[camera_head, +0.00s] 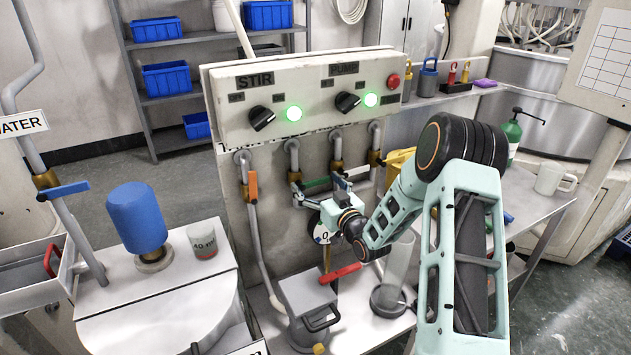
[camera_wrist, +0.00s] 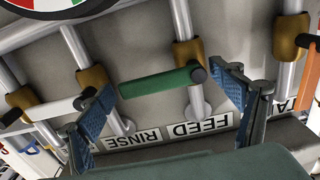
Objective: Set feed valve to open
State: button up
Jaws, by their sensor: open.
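The feed valve's green lever (camera_head: 317,183) shows behind my gripper in the head view. In the wrist view the green lever (camera_wrist: 158,83) lies roughly crosswise to its pipe, with its pivot at the right end by a brass valve body (camera_wrist: 188,53). A FEED label (camera_wrist: 200,126) is on the panel close by. My gripper (camera_wrist: 165,105) is open, with one blue-padded finger beyond each end of the green lever. No grip on the lever shows. In the head view my gripper (camera_head: 318,190) is at the pipes, partly hiding the valve.
A white lever (camera_wrist: 55,110) by the RINSE label (camera_wrist: 132,138) is close to my left finger. An orange lever (camera_wrist: 306,42) is to the right. Below are a grey box (camera_head: 308,292), a red handle (camera_head: 340,272) and a clear cylinder (camera_head: 398,264). The control panel (camera_head: 310,95) overhangs the pipes.

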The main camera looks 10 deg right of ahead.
jog(key=shift+w, duration=0.2)
jog(key=c, duration=1.7)
